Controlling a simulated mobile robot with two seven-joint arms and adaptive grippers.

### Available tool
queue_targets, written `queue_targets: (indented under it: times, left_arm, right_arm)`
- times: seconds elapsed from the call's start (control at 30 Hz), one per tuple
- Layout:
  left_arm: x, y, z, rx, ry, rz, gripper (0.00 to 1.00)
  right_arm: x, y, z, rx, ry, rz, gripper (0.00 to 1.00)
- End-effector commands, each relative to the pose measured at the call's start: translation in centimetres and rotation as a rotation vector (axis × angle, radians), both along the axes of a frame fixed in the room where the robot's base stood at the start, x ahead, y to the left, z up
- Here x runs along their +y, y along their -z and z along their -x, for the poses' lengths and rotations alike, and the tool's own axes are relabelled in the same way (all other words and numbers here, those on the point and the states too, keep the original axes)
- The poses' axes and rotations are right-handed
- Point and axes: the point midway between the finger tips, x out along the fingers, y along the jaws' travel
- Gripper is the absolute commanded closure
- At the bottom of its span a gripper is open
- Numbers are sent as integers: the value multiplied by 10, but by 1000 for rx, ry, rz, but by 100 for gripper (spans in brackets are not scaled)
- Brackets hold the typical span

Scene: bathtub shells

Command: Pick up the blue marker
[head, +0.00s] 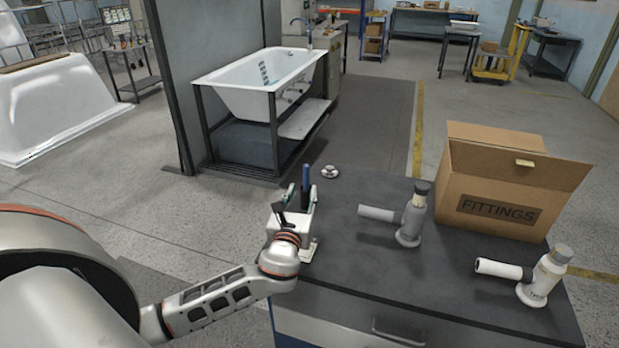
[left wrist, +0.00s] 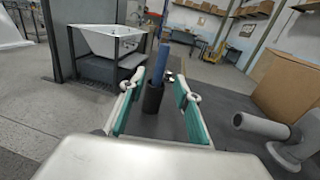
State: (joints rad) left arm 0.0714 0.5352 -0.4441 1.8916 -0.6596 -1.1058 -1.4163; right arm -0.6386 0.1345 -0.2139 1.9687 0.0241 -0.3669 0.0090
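The blue marker (head: 306,178) stands upright near the left edge of the dark tabletop (head: 350,255). In the left wrist view the marker (left wrist: 161,62) has a blue upper part and a wider black lower part. My left gripper (head: 296,198) is at the marker, low over the table edge. In the left wrist view its two green-padded fingers (left wrist: 158,98) are spread on either side of the marker, with gaps visible on both sides. The marker's base is partly hidden in the head view. My right gripper is not in view.
Two grey fittings with side pipes, one in the middle (head: 408,218) and one at front right (head: 541,280), stand on the table. A cardboard box (head: 490,205) marked FITTINGS sits at the back right. A small round metallic piece (head: 330,171) lies behind the marker.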

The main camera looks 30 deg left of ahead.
Motion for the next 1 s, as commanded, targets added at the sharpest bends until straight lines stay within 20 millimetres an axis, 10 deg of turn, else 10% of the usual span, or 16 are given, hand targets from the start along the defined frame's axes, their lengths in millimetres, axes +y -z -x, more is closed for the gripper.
queue_targets:
  times: [1.0]
  left_arm:
    - [31,-4,-72,2,4,-12,75]
  right_arm:
    - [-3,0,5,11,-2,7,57]
